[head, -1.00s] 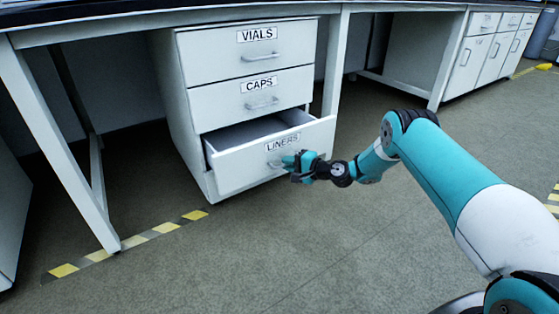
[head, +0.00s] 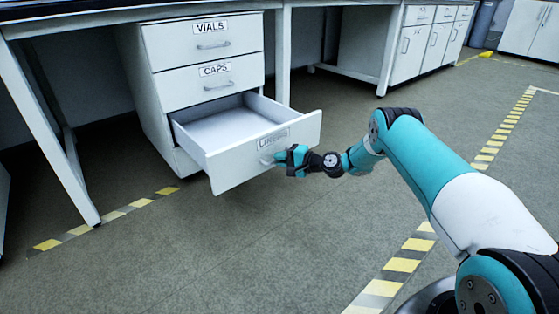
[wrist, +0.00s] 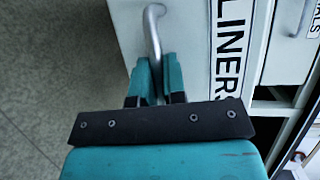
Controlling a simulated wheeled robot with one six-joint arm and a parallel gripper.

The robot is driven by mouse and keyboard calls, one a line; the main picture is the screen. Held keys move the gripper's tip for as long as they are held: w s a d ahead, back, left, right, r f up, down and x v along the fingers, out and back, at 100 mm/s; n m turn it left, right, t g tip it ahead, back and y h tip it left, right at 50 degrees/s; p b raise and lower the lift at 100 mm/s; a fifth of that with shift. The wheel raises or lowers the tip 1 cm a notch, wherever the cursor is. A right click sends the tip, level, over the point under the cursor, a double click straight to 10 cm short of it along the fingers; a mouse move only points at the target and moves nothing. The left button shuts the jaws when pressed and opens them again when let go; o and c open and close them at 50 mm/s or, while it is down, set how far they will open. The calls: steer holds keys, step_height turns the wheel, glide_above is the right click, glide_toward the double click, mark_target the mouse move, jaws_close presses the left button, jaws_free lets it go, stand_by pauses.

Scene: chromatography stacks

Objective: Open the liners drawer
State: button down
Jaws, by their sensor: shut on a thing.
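The liners drawer (head: 245,165) is the bottom drawer of a white cabinet. It stands pulled well out, and its inside looks empty. My gripper (head: 284,160) is at the drawer's front, shut on its metal handle. In the wrist view my gripper's fingers (wrist: 158,82) close around the lower end of the handle (wrist: 152,28), beside the LINERS label (wrist: 230,45). In the head view my gripper hides part of the handle and sits close to the label.
The caps drawer (head: 208,80) and vials drawer (head: 202,42) above are shut. A white bench leg (head: 283,60) stands right of the cabinet, another (head: 55,140) at left. Yellow-striped tape (head: 110,217) marks the floor. Open floor (head: 230,250) lies in front.

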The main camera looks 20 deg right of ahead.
steer(key=shift+d, duration=0.2)
steer(key=c, duration=1.2)
jaws_free()
steer(key=shift+a, duration=0.15)
steer(key=shift+p+v, duration=4.2)
steer(key=shift+v, duration=4.5)
